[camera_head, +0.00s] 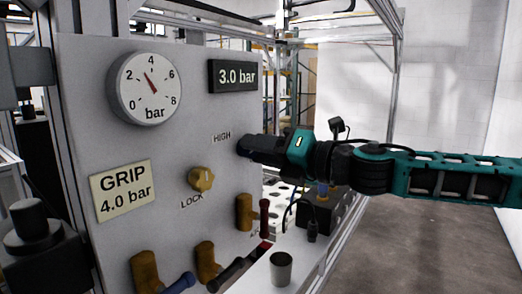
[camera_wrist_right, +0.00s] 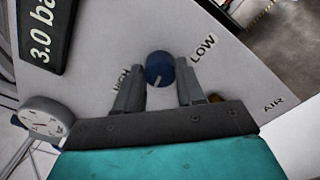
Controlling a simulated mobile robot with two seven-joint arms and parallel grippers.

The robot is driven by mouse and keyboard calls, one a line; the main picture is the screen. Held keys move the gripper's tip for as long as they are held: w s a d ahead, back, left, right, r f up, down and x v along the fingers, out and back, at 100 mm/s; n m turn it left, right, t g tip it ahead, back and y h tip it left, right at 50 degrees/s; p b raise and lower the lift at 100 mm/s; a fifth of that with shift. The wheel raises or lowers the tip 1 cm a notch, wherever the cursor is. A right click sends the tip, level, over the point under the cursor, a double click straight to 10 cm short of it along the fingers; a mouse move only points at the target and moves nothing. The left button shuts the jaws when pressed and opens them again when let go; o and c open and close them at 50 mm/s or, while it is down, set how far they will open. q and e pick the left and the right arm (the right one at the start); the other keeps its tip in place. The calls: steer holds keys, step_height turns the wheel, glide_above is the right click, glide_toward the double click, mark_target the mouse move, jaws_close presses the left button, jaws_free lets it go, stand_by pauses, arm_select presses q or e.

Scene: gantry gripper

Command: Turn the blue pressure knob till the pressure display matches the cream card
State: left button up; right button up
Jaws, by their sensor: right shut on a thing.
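The blue pressure knob (camera_wrist_right: 159,68) sits on the grey panel between the HIGH and LOW labels. In the right wrist view it is between the two fingers of my right gripper (camera_wrist_right: 158,80), which is shut on it; a pale pointer mark shows on its face. In the head view my right gripper (camera_head: 248,147) reaches the panel from the right and mostly hides the knob. The dark pressure display (camera_head: 233,76) reads 3.0 bar. The cream card (camera_head: 124,190) reads GRIP 4.0 bar. My left gripper is not in view.
A round gauge (camera_head: 145,88) has its needle between 2 and 4. A yellow LOCK knob (camera_head: 201,179) sits below left of my right gripper. Brass valves with a blue handle (camera_head: 178,283), a black handle (camera_head: 232,272) and a red handle (camera_head: 265,218) stick out lower down. A grey cup (camera_head: 281,269) stands at the front.

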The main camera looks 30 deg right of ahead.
steer(key=shift+m, duration=0.4)
steer(key=m, duration=0.8)
steer(key=shift+m+b, duration=0.35)
steer(key=shift+m, duration=0.05)
steer(key=o, duration=1)
steer(key=shift+f, duration=0.1)
